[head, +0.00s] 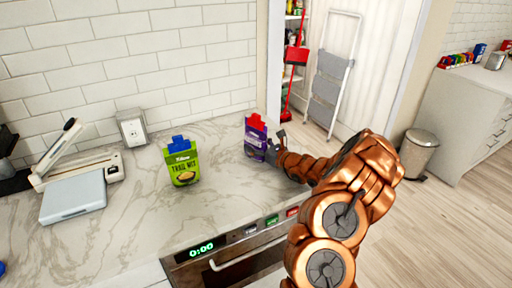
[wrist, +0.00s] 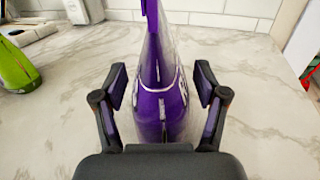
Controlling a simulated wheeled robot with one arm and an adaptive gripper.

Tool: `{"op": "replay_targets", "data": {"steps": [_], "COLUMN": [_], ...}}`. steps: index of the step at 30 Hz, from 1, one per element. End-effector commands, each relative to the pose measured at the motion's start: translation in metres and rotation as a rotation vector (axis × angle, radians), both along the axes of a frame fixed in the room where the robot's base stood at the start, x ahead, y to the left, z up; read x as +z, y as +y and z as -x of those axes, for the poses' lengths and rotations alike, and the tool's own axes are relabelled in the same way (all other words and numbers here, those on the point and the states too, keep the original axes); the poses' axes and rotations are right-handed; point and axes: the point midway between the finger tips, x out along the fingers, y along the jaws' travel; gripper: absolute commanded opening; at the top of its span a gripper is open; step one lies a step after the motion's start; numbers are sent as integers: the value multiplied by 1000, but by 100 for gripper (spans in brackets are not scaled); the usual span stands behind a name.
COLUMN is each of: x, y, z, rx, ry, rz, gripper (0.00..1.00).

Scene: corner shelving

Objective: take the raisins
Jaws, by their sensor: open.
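A purple pouch with a red clip on top, likely the raisins (head: 255,136), stands upright on the marble counter near its right end. Its label is too small to read in the head view. My gripper (head: 275,146) is at the pouch's right side in the head view. In the wrist view the purple pouch (wrist: 160,98) stands between the two fingers of my gripper (wrist: 162,90). The fingers are open, with a visible gap on each side of the pouch. The lower part of the pouch is hidden behind the gripper's body.
A green trail mix pouch (head: 181,163) with a blue clip stands left of the purple one; it shows at the left edge of the wrist view (wrist: 16,68). A grey-white appliance (head: 75,190) sits farther left. A tiled wall (head: 140,55) backs the counter. An oven (head: 230,255) is below.

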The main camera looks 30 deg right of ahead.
Motion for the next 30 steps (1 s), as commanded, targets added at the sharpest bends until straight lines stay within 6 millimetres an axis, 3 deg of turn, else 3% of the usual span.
{"op": "replay_targets", "data": {"steps": [8,27,30], "x": [-1,-1,-1], "y": [0,0,0], "z": [-2,-1,-1], "rx": [-1,-2,-2], "ry": [0,1,0], "rz": [-1,-1,-1], "gripper": [71,5,0]}}
